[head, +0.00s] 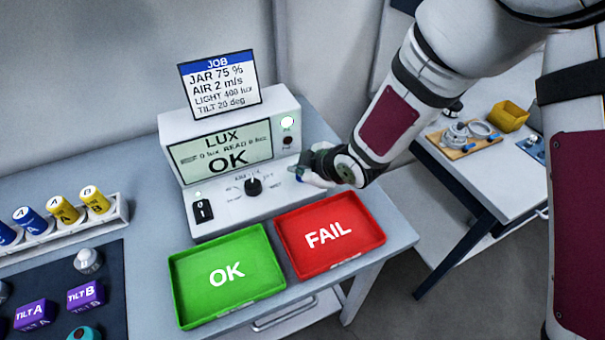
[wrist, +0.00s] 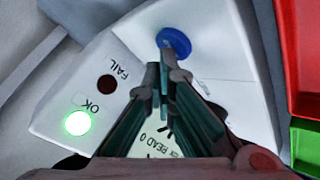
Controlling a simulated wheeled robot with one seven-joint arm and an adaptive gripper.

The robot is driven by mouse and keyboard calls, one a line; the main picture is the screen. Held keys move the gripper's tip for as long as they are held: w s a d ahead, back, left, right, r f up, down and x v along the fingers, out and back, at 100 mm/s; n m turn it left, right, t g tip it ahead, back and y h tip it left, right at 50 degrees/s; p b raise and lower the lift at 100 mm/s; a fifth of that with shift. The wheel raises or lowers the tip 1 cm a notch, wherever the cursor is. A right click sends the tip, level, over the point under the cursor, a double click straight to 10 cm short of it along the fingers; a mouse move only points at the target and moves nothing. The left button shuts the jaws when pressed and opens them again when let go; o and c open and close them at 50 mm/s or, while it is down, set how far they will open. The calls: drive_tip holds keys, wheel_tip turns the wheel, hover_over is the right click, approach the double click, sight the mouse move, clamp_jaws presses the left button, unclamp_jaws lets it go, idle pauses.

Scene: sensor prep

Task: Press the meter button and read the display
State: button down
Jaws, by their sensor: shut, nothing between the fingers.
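The white meter (head: 235,205) stands on the grey table. Its display (head: 185,160) shows "LUX" and "OK" in large letters, with a small middle line that seems to read 0 lux. Its upper right lamp (head: 288,124) glows green; in the wrist view this OK lamp (wrist: 77,122) is lit and the FAIL lamp (wrist: 107,85) is dark. The round blue button (wrist: 174,40) is just beyond my fingertips in the wrist view. My gripper (head: 304,170) is shut and empty at the meter's right front; I cannot tell whether it touches the button.
A job card (head: 219,84) above the meter lists jar 75 %, air 2 m/s, light 400 lux, tilt 20 deg. Empty green OK (head: 190,303) and red FAIL (head: 365,245) trays lie in front. A dial (head: 253,187) and switch (head: 203,211) are on the meter. Sensors stand left.

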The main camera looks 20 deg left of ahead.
sight(300, 178)
drive_tip(key=shift+r+p, duration=0.3)
drive_tip(key=shift+r, duration=0.55)
wheel_tip(300, 178, up, 5)
drive_tip(key=shift+p, duration=1.05)
